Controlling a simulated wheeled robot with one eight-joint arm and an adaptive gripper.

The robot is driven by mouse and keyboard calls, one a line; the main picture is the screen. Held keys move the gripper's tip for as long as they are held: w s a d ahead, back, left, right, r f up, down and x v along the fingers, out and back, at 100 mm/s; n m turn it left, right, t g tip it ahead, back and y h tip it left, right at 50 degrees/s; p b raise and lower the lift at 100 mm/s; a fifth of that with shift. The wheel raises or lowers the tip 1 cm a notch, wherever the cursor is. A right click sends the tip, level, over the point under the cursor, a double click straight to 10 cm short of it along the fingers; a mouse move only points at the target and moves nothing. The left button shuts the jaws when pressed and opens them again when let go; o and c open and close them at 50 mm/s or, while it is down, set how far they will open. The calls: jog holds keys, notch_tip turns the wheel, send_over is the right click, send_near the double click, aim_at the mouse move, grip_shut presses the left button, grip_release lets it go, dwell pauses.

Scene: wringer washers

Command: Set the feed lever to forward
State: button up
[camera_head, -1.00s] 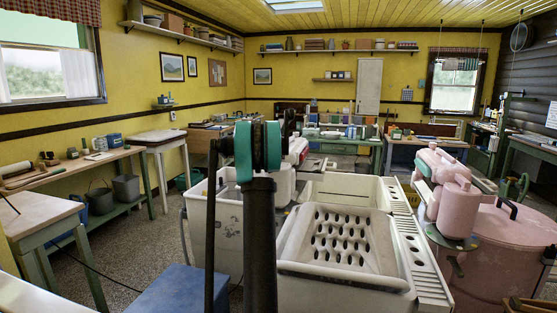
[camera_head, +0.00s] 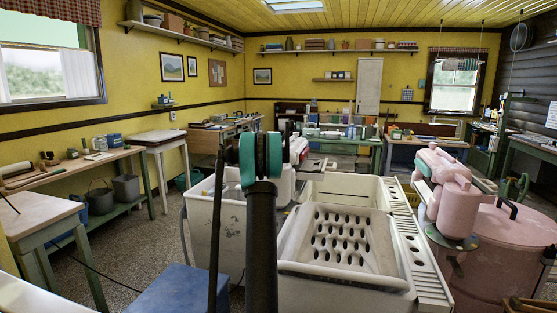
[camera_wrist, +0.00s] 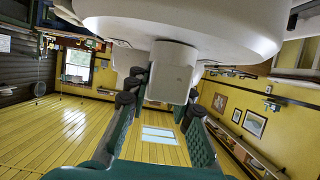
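In the wrist view, which is upside down, my gripper (camera_wrist: 168,98) has its two green fingers with dark tips spread apart. A pale grey block (camera_wrist: 172,72) sits between or just beyond the fingertips. I cannot tell whether they touch it. The block joins a large rounded pale body (camera_wrist: 185,22) across the top of the picture. I cannot make out for certain which part is the feed lever, nor its setting. In the head view my arm stands in front of the white washer tubs (camera_head: 225,225) and hides my gripper.
A washboard-like perforated panel (camera_head: 345,240) lies in the near white tub. A pink washer (camera_head: 495,250) with a pink wringer head (camera_head: 450,195) stands right. A blue box (camera_head: 185,292) is near at the bottom. Workbenches line the left wall, with open floor (camera_head: 130,240) between.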

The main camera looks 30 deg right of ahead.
grip_shut()
